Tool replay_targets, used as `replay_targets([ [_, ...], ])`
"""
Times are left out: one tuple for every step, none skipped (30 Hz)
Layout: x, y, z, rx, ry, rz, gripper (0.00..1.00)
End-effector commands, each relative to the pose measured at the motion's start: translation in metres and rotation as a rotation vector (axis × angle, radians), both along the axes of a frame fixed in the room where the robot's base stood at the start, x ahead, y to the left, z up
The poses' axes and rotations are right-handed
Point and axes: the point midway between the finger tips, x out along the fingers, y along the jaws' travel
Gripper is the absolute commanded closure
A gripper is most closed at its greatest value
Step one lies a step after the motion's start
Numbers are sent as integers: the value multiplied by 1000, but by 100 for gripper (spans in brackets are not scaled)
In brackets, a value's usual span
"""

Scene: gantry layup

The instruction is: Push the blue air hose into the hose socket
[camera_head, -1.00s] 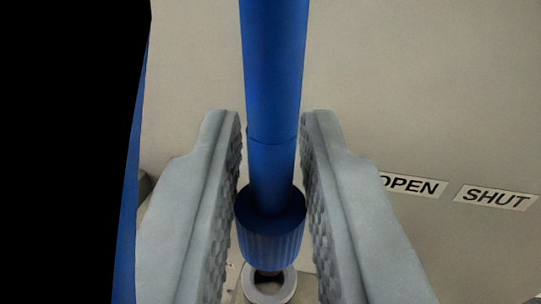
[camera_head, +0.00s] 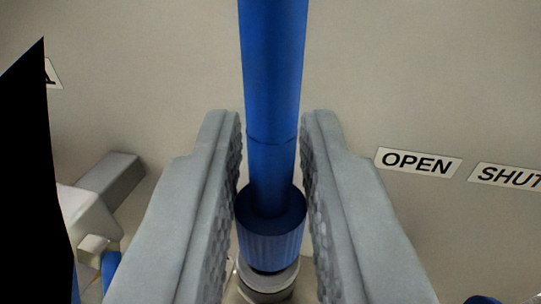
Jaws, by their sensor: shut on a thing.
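The blue air hose (camera_head: 274,80) runs down from the top of the view to a ribbed blue collar (camera_head: 271,240) at its end. My gripper (camera_head: 271,165) is shut on the hose, with one grey textured jaw on each side of the collar. A round pale metal socket (camera_head: 268,280) shows just below the collar. The collar overlaps its top in the picture and hides its opening. I cannot tell whether the hose end is inside the socket or only close above it.
A beige panel fills the background, with OPEN (camera_head: 417,162) and SHUT (camera_head: 510,178) labels at the right. A grey block-shaped fitting (camera_head: 100,195) stands out at the left. A dark blue round part (camera_head: 484,300) shows at the bottom right edge.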

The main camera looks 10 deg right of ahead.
Motion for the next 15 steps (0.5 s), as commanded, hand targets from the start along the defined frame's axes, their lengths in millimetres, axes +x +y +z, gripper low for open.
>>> replay_targets([
  [0,0,-1,0,0,0,100],
  [0,0,-2,-1,0,0,100],
  [0,0,-3,-1,0,0,100],
  [0,0,-3,0,1,1,100],
  [0,0,-4,0,1,1,100],
  [0,0,-5,-1,1,1,100],
  [0,0,-6,-1,1,1,100],
  [0,0,-6,-1,1,1,100],
  [0,0,-7,0,2,2,100],
  [0,0,-8,-1,2,2,100],
  [0,0,-8,-1,2,2,100],
  [0,1,-9,-1,2,2,77],
  [0,1,-8,-1,2,2,72],
  [0,1,-8,-1,2,2,66],
  [0,1,-8,-1,2,2,58],
])
